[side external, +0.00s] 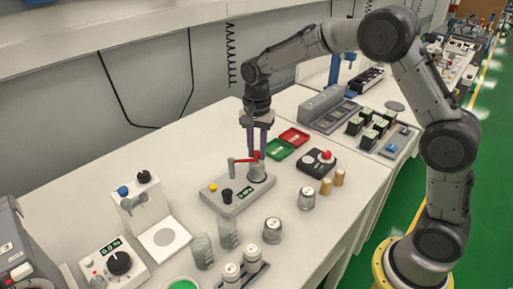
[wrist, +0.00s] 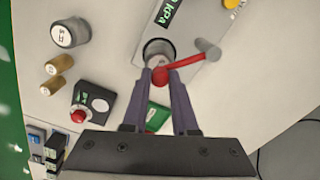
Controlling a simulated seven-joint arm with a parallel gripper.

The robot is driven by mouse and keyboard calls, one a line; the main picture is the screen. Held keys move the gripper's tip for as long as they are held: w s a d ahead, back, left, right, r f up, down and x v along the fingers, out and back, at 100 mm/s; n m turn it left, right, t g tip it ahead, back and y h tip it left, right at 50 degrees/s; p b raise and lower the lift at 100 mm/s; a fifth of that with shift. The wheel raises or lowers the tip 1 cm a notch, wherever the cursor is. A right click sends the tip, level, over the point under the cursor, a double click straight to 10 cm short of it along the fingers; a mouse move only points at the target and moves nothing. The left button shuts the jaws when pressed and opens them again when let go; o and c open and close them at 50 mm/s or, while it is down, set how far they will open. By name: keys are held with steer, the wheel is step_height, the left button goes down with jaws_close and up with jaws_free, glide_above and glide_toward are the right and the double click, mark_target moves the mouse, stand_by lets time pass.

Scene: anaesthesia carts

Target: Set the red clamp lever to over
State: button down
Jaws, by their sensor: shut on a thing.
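The red clamp lever (side external: 245,160) sits on a grey unit (side external: 225,207) with a small display. In the wrist view the red lever (wrist: 184,66) runs from a round red end between my fingertips to a grey crosspiece (wrist: 208,49) on the right. My gripper (side external: 256,156) points down over the unit's metal cylinder (side external: 257,172). In the wrist view my gripper (wrist: 159,73) has its two purple fingers either side of the red end, shut on the lever. The fingers partly hide the cylinder top (wrist: 158,47).
Red and green trays (side external: 294,137) lie behind the unit. A black box with a red button (side external: 318,162) and gold cylinders (side external: 326,186) stand to the right. A metal-capped jar (side external: 306,198) and glass bottles (side external: 228,233) are in front.

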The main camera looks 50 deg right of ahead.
mark_target(257, 151)
stand_by(0.3)
steer(key=c, duration=0.7)
jaws_free()
steer(key=shift+r, duration=0.1)
step_height(257, 151, up, 14)
steer(key=shift+f, duration=0.15)
